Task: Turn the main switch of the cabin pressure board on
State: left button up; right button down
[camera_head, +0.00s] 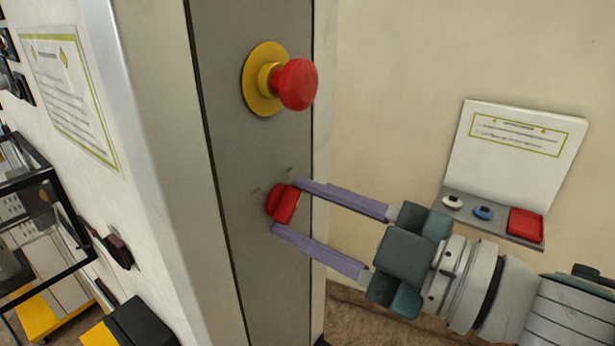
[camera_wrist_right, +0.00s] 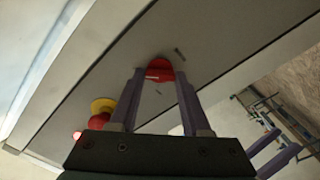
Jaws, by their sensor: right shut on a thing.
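The main switch is a red rotary knob (camera_head: 284,204) on the grey panel face (camera_head: 225,130), below a red mushroom button on a yellow base. My right gripper (camera_head: 286,204) reaches in from the right, with one purple finger above the knob and one below. It is shut on the knob. In the right wrist view, the red knob (camera_wrist_right: 159,71) sits between the two fingertips, against the panel. Faint marks show beside the knob, too small to read. My left gripper is not in view.
The red mushroom button (camera_head: 295,84) stands out from the panel just above my right gripper. A shelf (camera_head: 480,220) on the right wall holds small items and a red box (camera_head: 526,224). A black-framed case (camera_head: 40,220) stands at the left.

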jog(key=shift+c, duration=1.8)
grip_release()
jog(key=b+v, duration=0.3)
jog(key=v, duration=0.7)
jog(key=shift+b, duration=0.3)
jog(key=shift+w, duration=0.1)
